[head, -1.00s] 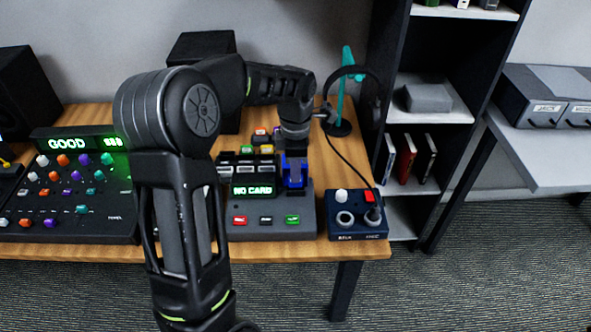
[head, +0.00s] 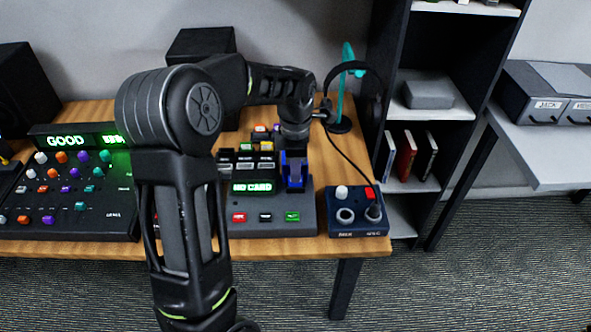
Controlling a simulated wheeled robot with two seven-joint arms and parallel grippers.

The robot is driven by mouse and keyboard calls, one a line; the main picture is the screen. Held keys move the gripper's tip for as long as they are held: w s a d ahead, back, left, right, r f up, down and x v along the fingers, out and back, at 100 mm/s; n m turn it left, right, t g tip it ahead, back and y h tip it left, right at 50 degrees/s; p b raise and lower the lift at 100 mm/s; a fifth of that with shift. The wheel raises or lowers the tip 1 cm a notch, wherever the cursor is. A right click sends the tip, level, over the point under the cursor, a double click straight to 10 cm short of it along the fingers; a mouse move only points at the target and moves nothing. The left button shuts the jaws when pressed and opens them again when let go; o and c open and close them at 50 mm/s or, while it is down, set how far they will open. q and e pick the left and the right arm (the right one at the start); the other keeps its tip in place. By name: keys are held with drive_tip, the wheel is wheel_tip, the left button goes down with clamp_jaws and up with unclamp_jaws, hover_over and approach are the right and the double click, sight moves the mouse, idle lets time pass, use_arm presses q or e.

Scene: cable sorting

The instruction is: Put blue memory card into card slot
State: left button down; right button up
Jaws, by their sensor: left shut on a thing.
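The card reader (head: 265,229) is a grey device on the wooden table. Its green display (head: 253,187) reads "NO CARD". My left arm reaches over it from the front left. My left gripper (head: 294,160) points down at the reader's right side. It is shut on the blue memory card (head: 295,184), of which blue parts show around and below the dark fingers. The card slot is hidden by the gripper and card, so I cannot tell how far the card sits in it. My right gripper is not in view.
A mixer panel (head: 70,222) with coloured knobs lies left of the reader. A small blue box (head: 357,228) with knobs stands to the right. A headphone stand (head: 340,127) and its hanging cable are behind it. A shelf (head: 432,108) stands at the right.

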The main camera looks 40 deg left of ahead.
use_arm(q)
drive_tip(key=shift+f, duration=0.45)
idle(0.4)
drive_tip(key=c, duration=1.5)
unclamp_jaws()
drive_tip(key=o, duration=0.4)
drive_tip(key=shift+r, duration=0.1)
drive_tip(key=shift+w+a, duration=0.1)
drive_tip(key=shift+c, duration=0.2)
